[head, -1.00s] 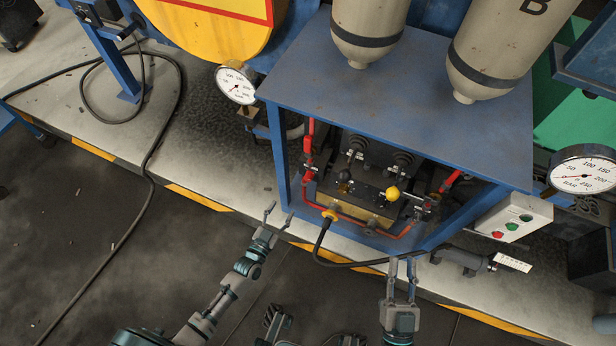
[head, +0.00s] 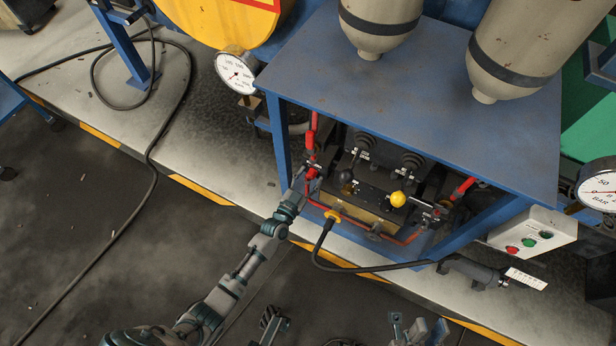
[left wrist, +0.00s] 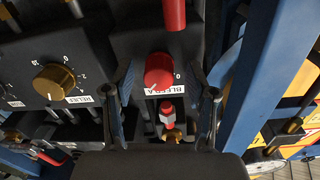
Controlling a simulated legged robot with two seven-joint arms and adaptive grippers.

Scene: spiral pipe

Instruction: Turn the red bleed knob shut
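My left gripper (left wrist: 169,80) is open, with one finger on each side of the knob. Gaps show between the knob and both fingers; I cannot tell how deep the fingers reach. In the head view my left gripper (head: 304,180) is at the left front of the blue frame, and the knob cannot be made out clearly there. My right gripper (head: 418,326) is open and empty at the bottom edge.
A brass relief knob (left wrist: 54,82) sits left of the red one. A red cylinder (left wrist: 174,14) hangs above it, and a red-and-brass fitting (left wrist: 170,118) is below. A blue post (left wrist: 270,70) stands close on the right. The blue table top (head: 410,95) overhangs the panel.

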